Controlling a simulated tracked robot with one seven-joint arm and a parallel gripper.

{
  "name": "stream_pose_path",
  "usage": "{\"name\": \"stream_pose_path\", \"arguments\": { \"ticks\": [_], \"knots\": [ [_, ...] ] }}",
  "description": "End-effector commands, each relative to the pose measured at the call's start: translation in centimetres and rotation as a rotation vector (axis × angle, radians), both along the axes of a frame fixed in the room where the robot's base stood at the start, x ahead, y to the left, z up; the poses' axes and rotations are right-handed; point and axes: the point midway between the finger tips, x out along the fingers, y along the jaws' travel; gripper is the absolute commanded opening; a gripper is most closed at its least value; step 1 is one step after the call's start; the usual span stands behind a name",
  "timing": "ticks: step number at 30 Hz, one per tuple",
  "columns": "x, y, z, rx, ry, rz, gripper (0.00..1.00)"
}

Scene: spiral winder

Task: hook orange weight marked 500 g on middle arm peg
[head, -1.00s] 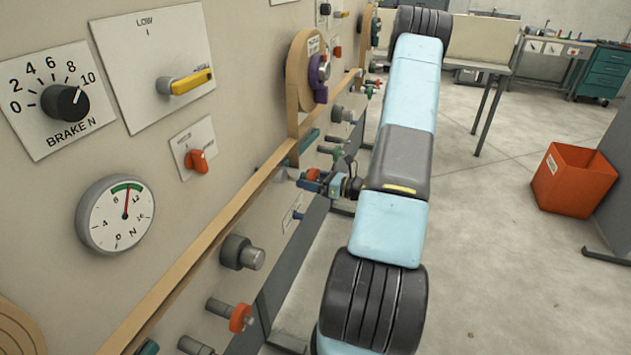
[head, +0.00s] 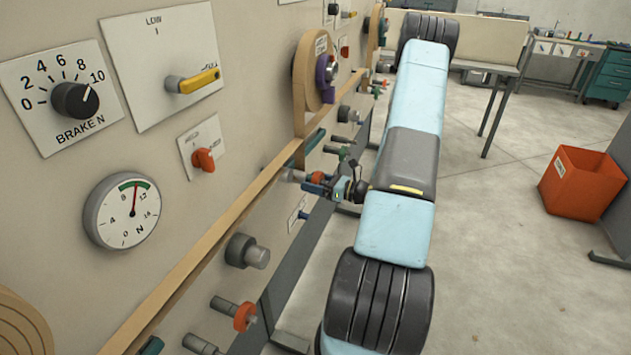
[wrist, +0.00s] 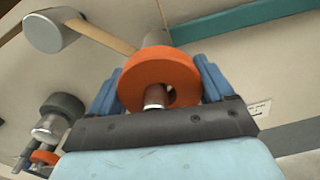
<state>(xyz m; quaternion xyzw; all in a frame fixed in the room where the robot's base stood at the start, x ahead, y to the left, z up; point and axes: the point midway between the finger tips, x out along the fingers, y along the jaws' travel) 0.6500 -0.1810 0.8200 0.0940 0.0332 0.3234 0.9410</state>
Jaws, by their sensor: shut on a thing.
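An orange ring-shaped weight (wrist: 180,68) sits between the blue fingers of my gripper (wrist: 158,68) in the wrist view. The fingers are shut on its two sides. A short silver peg end (wrist: 155,97) shows inside the ring's hole, and a grey cylinder (wrist: 155,38) is partly hidden behind the ring. I cannot tell how far the ring sits along the peg. No 500 g marking is readable. In the head view my gripper (head: 318,186) is close to the machine panel, beyond the beige bar, and the orange weight (head: 316,177) shows only as a small patch there.
Another orange ring (head: 243,317) sits on a lower panel peg. A grey knob (head: 246,251) and more pegs stick out nearby. The beige bar (head: 215,225) runs along the panel. A pale arm with a silver roller (wrist: 42,32) is at upper left in the wrist view.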

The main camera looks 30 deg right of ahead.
Motion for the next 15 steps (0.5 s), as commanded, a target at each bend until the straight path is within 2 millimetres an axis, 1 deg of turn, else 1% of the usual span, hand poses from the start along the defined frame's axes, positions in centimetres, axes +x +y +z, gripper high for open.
{"name": "stream_pose_path", "arguments": {
  "ticks": [15],
  "knots": [
    [0.1,0.0,-1.6,0.000,-0.002,0.000,0.06]
  ]
}}
